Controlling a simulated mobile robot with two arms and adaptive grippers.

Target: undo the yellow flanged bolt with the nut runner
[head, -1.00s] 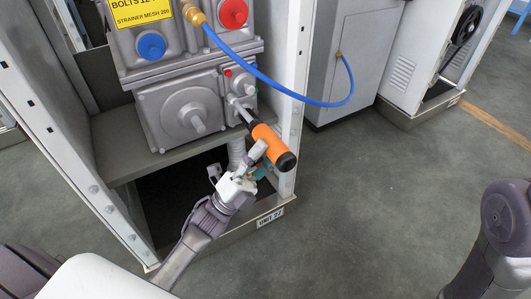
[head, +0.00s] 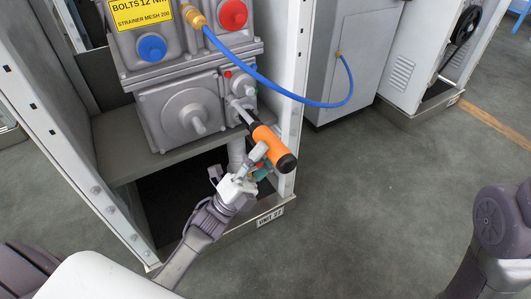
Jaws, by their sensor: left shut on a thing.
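The nut runner (head: 272,145) is an orange and black tool with a silver shaft. Its shaft (head: 242,112) points up and left to the right side of the grey pump housing. My left gripper (head: 258,158) is shut on the nut runner's body from below. The yellow flanged bolt cannot be made out; the tip of the tool and the housing around it hide that spot or it is too small to tell. A red bolt or button (head: 228,74) shows just above the shaft. My right gripper is not in view.
The grey housing (head: 180,112) stands on a shelf (head: 115,160) inside a white frame. A blue hose (head: 300,97) loops right to a grey cabinet (head: 345,60). The frame's right post (head: 291,90) stands close to the tool. Open floor lies at the right.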

